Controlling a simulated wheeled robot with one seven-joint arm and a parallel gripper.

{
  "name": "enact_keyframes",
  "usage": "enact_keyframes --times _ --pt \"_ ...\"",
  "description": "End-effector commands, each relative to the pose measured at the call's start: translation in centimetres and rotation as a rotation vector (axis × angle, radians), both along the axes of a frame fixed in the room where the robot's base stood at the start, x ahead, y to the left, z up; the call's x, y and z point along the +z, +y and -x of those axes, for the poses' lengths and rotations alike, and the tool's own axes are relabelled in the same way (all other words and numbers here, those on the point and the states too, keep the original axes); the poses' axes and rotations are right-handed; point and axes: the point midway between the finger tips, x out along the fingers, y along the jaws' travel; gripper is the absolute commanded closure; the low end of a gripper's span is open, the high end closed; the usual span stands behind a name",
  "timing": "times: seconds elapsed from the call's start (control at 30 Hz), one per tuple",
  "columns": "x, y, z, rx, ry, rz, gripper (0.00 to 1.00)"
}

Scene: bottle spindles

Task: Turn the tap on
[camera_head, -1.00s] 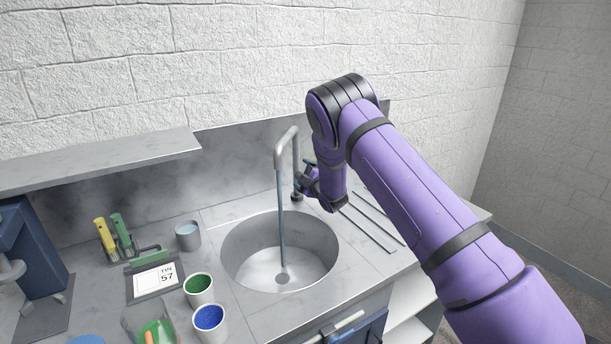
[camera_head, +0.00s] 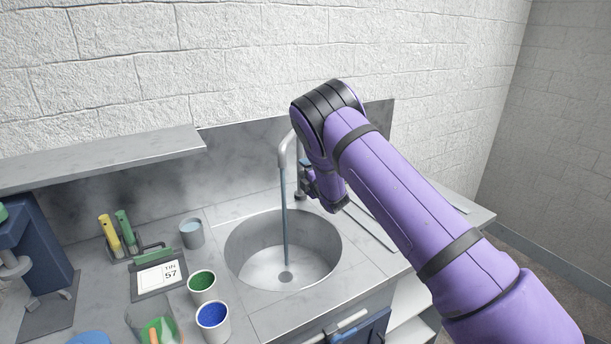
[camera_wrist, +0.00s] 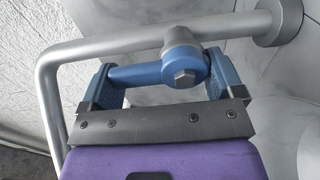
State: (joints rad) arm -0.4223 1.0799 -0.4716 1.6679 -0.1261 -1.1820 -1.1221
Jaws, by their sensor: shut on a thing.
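The tap's grey spout (camera_head: 285,150) rises behind the sink and bends over it. A thin bluish stream of water (camera_head: 285,225) runs from the spout down to the drain. The spout also crosses the wrist view (camera_wrist: 130,42). The blue tap lever (camera_wrist: 140,74) with its round hub lies between my two blue fingers in the wrist view. My gripper (camera_wrist: 165,80) is shut on this lever. In the head view my gripper (camera_head: 307,178) is beside the tap, at the back right of the sink, and my arm partly hides the tap.
The round steel sink (camera_head: 245,262) is open in front. A shelf (camera_head: 100,158) juts out at left.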

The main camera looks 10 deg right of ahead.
Motion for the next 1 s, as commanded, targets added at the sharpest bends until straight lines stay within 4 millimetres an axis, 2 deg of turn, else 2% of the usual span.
enact_keyframes --times 0.23,0.27,0.3,0.53,0.67,1.0 --pt "-0.2 0.0 0.1 0.001 0.003 0.003 0.37" --pt "-0.2 0.0 0.1 0.001 0.003 0.003 0.08" --pt "-0.2 0.0 0.1 0.001 0.002 0.003 0.0" --pt "-0.1 0.0 0.1 0.001 0.002 0.002 0.0" --pt "-0.1 -0.3 0.9 0.0 0.002 0.001 0.0" --pt "-0.1 -2.1 6.5 -0.001 0.003 0.001 0.0"
